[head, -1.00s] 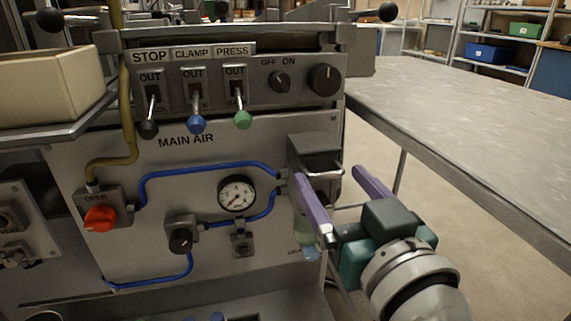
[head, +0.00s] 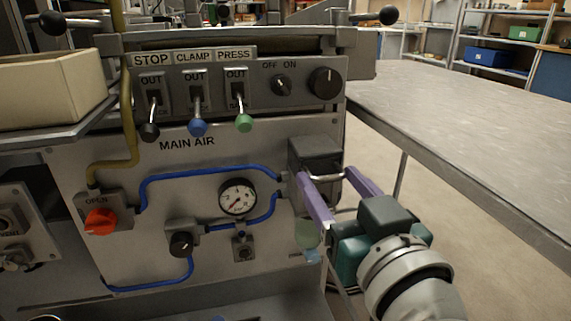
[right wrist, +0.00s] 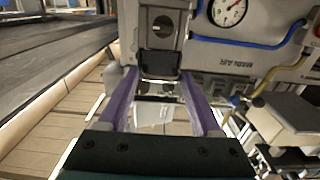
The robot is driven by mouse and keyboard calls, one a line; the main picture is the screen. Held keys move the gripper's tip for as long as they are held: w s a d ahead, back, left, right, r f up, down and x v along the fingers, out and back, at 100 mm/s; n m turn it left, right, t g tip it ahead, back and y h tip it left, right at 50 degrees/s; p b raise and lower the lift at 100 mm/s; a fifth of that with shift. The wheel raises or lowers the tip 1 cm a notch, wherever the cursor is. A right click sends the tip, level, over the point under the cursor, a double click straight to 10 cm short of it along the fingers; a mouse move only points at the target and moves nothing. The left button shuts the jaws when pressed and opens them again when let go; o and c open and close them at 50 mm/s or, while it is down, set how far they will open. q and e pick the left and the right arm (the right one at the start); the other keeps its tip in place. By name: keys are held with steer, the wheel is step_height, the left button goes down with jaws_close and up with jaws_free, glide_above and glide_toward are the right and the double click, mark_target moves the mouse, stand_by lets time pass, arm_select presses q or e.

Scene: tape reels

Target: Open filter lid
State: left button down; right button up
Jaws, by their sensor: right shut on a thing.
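The filter unit is a dark grey box with a lid (head: 315,153) on the right side of the air panel. A bright metal handle (head: 327,177) sticks out from its front. My right gripper (head: 326,173) has its two purple fingers at the two ends of this handle, shut on it. In the right wrist view the handle (right wrist: 160,81) lies between the purple fingertips, below the dark lid (right wrist: 159,60). The lid looks closed. A pale clear bowl (head: 307,234) hangs under the unit, partly hidden by the gripper. My left gripper is not in view.
A pressure gauge (head: 238,197) and blue hoses (head: 200,174) sit left of the filter. A red valve knob (head: 100,221) is further left. Several switches with coloured tips are above. A grey table (head: 470,120) stands to the right, with open floor below.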

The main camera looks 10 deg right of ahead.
jaws_close()
